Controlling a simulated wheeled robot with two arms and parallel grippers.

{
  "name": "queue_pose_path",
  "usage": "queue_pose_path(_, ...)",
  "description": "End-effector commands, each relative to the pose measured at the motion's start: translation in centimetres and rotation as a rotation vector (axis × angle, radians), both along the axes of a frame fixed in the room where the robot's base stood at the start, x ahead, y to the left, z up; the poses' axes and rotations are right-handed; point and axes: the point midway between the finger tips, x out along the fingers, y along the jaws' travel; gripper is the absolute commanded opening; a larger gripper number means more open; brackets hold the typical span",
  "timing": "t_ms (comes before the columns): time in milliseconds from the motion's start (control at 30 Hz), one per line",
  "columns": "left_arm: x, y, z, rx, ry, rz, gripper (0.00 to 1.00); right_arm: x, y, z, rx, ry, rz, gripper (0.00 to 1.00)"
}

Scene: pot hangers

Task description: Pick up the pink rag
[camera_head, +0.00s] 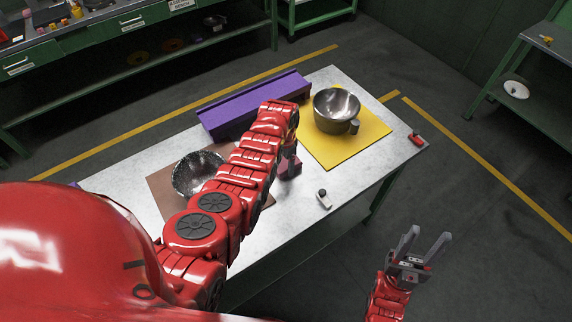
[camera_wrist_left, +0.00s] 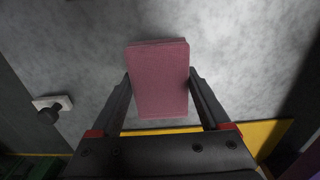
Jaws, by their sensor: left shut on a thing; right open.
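The pink rag (camera_head: 289,168) is a small dusky pink block near the middle of the table, partly hidden behind my left arm in the head view. In the left wrist view the rag (camera_wrist_left: 160,78) stands between the two fingers of my left gripper (camera_wrist_left: 160,98). The left gripper (camera_head: 288,156) is shut on it, with a finger against each side. I cannot tell whether the rag touches the table. My right gripper (camera_head: 424,247) is open and empty, out past the table's front edge.
The grey table (camera_head: 260,240) holds a metal pot (camera_head: 337,112) on a yellow mat (camera_head: 372,138), a speckled bowl (camera_head: 186,180) on a brown mat (camera_head: 160,200), a purple rack (camera_head: 225,118) at the back, and a small white piece with a black knob (camera_head: 324,202). A red item (camera_head: 417,140) lies at the right corner.

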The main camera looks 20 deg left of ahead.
Motion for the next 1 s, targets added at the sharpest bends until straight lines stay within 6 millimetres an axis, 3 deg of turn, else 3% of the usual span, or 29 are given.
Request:
queue_pose_path(33,0.0,0.0,0.0,0.0,0.0,0.0,0.26,0.0,0.0,0.0,0.0,0.0,0.0,0.5)
queue_pose_path(100,0.0,0.0,0.0,0.0,0.0,0.0,0.16,0.0,0.0,0.0,0.0,0.0,0.0,0.5)
queue_pose_path(467,0.1,0.0,0.3,0.0,0.0,0.0,0.16,0.0,0.0,-0.2,0.0,0.0,0.0,0.5)
queue_pose_path(700,0.2,0.0,1.6,0.0,-0.006,0.0,0.16,0.0,0.0,-1.0,0.0,0.0,0.0,0.5)
queue_pose_path(800,0.2,0.0,2.9,0.0,-0.009,0.0,0.16,0.0,0.0,-2.2,0.0,0.0,0.0,0.5)
queue_pose_path(1000,-2.2,-0.7,3.4,0.0,-0.005,-0.001,0.16,0.0,0.0,-2.8,0.0,0.0,0.0,0.5)
